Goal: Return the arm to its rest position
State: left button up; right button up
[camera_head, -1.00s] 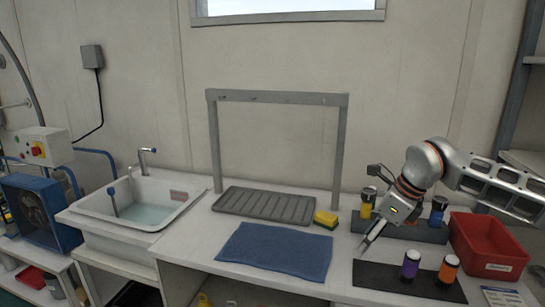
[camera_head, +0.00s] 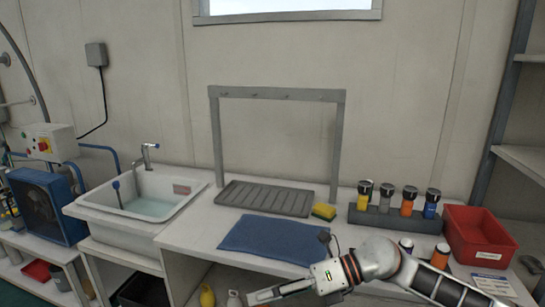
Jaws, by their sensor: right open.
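My right arm (camera_head: 375,258) comes in from the lower right and reaches left, low across the front of the bench. My right gripper (camera_head: 262,296) is at the bottom middle of the view, in front of the blue cloth (camera_head: 275,239). It is open, with nothing seen in it, and its fingertips point left. My left gripper is not in view. A dark rack (camera_head: 385,219) at the right of the bench holds several upright cylinders, among them a yellow one, an orange one (camera_head: 408,206) and a blue one.
A red bin (camera_head: 480,238) stands right of the rack. A yellow sponge (camera_head: 324,212) and a grey drain tray (camera_head: 265,198) lie behind the cloth, under a grey frame (camera_head: 215,135). A sink (camera_head: 145,205) is at the left. The air above the bench is clear.

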jog(key=s+a+r+m+t+y, duration=0.25)
jog(key=m+t+y, duration=0.3)
jog(key=m, duration=0.35)
jog(key=w+d+f+m+t+h, duration=0.2)
jog(key=d+f+m+t+h, duration=1.05)
jog(key=m, duration=0.85)
jog(key=s+d+f+m+g+h, duration=0.2)
jog(key=s+d+f+m, duration=0.3)
jog(key=s+f, duration=0.3)
jog(key=s+d+f+m+g+h, duration=0.2)
jog(key=s+d+f+m+g, duration=0.2)
jog(key=s+f, duration=0.4)
notch_tip(320, 180, down, 6)
jog(key=shift+s+d+r+m, duration=0.2)
jog(key=shift+d+m, duration=0.3)
jog(key=shift+d, duration=0.65)
